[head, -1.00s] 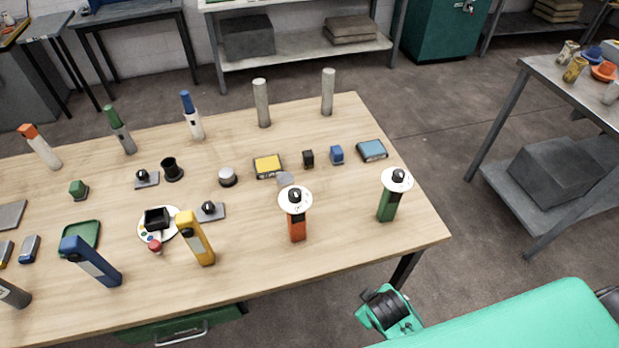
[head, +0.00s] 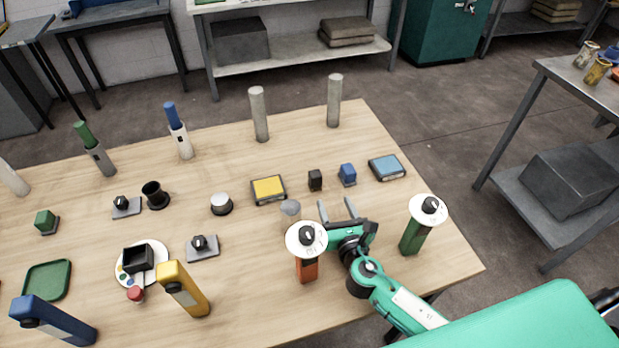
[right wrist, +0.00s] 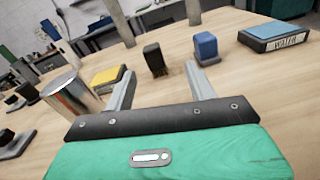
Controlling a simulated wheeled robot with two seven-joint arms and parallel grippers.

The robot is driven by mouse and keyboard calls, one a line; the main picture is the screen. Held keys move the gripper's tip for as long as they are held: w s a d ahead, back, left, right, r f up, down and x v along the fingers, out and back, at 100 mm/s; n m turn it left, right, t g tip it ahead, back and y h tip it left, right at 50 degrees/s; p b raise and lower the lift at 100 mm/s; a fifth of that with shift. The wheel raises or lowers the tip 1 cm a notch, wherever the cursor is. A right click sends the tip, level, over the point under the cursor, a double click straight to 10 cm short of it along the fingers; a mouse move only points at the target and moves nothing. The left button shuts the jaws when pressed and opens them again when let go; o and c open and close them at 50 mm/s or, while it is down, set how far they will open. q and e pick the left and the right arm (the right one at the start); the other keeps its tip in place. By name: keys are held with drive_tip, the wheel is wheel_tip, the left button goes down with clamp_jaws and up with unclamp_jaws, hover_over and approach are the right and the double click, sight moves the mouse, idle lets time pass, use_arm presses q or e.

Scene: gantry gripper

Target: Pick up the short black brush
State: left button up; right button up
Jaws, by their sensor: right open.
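The short black brush (head: 315,180) stands upright on the wooden table, between a yellow box and a blue brush. It also shows in the right wrist view (right wrist: 154,58), ahead of the fingers and roughly centred between them. My right gripper (head: 337,207) is open and empty, low over the table on the near side of the brush and a little to its right. Its two fingers (right wrist: 160,76) point towards the brush with a gap between them. My left gripper is not in view.
The blue brush (head: 347,174) stands just right of the black one, and the yellow box (head: 268,188) lies to its left. A grey cylinder (head: 290,211) stands left of my fingers. Tall orange (head: 307,270) and green (head: 412,236) items with white discs flank my right arm.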

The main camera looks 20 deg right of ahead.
sight(318, 178)
drive_tip(key=shift+w+a+f+n+y, duration=0.3)
drive_tip(key=shift+w+n+y, duration=0.15)
drive_tip(key=shift+n, duration=0.35)
drive_tip(key=shift+w+a+r+n, duration=0.15)
drive_tip(key=shift+w+n, duration=0.15)
drive_tip(key=w+p, duration=0.1)
drive_tip(key=w, duration=0.3)
drive_tip(key=shift+w+a+r, duration=0.1)
drive_tip(key=shift+w+r, duration=0.05)
drive_tip(key=w, duration=0.2)
drive_tip(key=shift+w, duration=0.6)
drive_tip(key=shift+w+a+p, duration=0.1)
drive_tip(key=shift+w+p, duration=0.25)
drive_tip(key=shift+w, duration=0.55)
drive_tip(key=w, duration=0.3)
drive_tip(key=shift+w+a+f, duration=0.15)
drive_tip(key=shift+a+f, duration=0.05)
drive_tip(key=shift+w, duration=0.2)
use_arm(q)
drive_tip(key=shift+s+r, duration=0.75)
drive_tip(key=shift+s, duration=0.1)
